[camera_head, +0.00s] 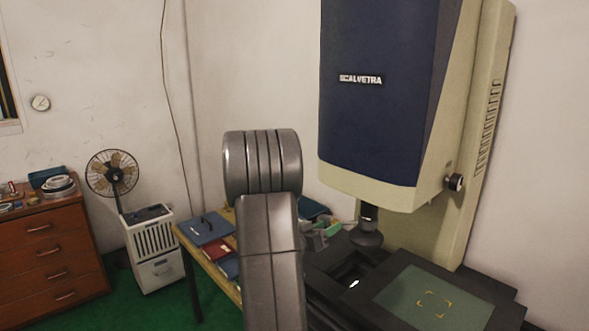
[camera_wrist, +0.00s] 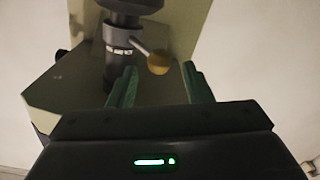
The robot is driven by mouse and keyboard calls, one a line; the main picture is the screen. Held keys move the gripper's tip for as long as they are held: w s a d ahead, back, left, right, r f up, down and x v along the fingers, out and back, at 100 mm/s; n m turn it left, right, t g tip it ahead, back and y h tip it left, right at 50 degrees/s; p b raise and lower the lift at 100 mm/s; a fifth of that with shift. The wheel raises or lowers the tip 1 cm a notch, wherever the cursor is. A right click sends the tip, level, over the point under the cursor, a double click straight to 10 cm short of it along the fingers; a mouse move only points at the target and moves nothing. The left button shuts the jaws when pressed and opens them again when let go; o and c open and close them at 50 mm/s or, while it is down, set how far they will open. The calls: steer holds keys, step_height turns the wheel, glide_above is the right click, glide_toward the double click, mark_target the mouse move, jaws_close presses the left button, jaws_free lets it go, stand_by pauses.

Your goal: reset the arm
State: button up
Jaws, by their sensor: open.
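My gripper (camera_wrist: 160,86) shows in the wrist view with its two green fingers spread apart and nothing between them. It points toward the measuring machine, whose dark cylindrical lens part (camera_wrist: 122,48) and a lever with a round tan knob (camera_wrist: 158,63) appear beyond the fingers. No bearing ring can be made out in either view.
The large blue and cream measuring machine (camera_head: 385,95) stands at right, its lens above a dark stage with a glass plate (camera_head: 432,300). A table with folders (camera_head: 207,229) is behind my arm. A fan (camera_head: 113,173), white cabinet (camera_head: 152,250) and wooden drawers (camera_head: 45,262) stand left. Green floor shows between.

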mark_target(336, 221)
steer(key=x, duration=0.3)
steer(key=shift+w+d+p, duration=0.2)
steer(key=shift+d+p, duration=0.1)
steer(key=shift+p, duration=0.05)
steer(key=shift+d, duration=0.15)
steer(key=shift+s+d+b, duration=0.2)
steer(key=shift+s+b, duration=0.15)
steer(key=shift+s, duration=0.25)
steer(key=shift+f, duration=0.1)
